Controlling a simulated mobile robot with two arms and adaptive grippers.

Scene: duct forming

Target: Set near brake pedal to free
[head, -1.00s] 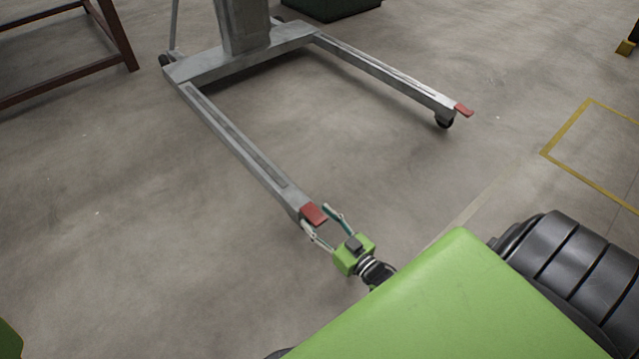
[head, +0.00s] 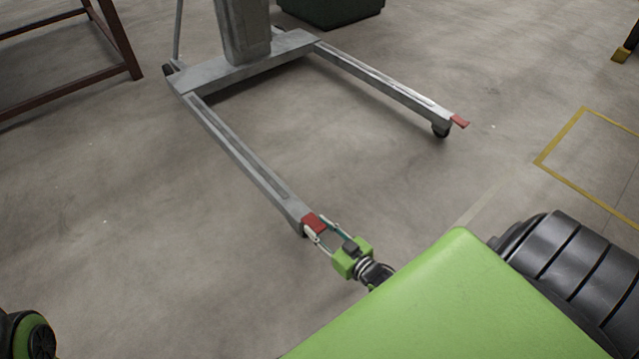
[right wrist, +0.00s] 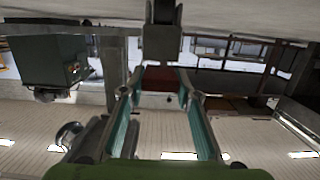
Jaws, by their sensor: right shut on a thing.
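The near brake pedal (head: 314,223) is a small red plate at the near end of the lift's left leg (head: 240,155). My right gripper (head: 322,229) is at this pedal, its two thin fingers shut on the pedal's near edge. In the right wrist view the red pedal (right wrist: 160,78) shows between the teal-lined fingers (right wrist: 160,98). The pedal's exact tilt is hard to tell. The far brake pedal (head: 459,121) is a red plate at the end of the lift's right leg (head: 385,82). My left gripper is not in view.
The grey lift's column (head: 243,35) stands on a crossbar behind the legs. A brown metal frame (head: 125,45) is at the upper left, and a dark green bin (head: 330,10) at the top. Yellow floor lines (head: 560,138) are at the right. Floor between the legs is clear.

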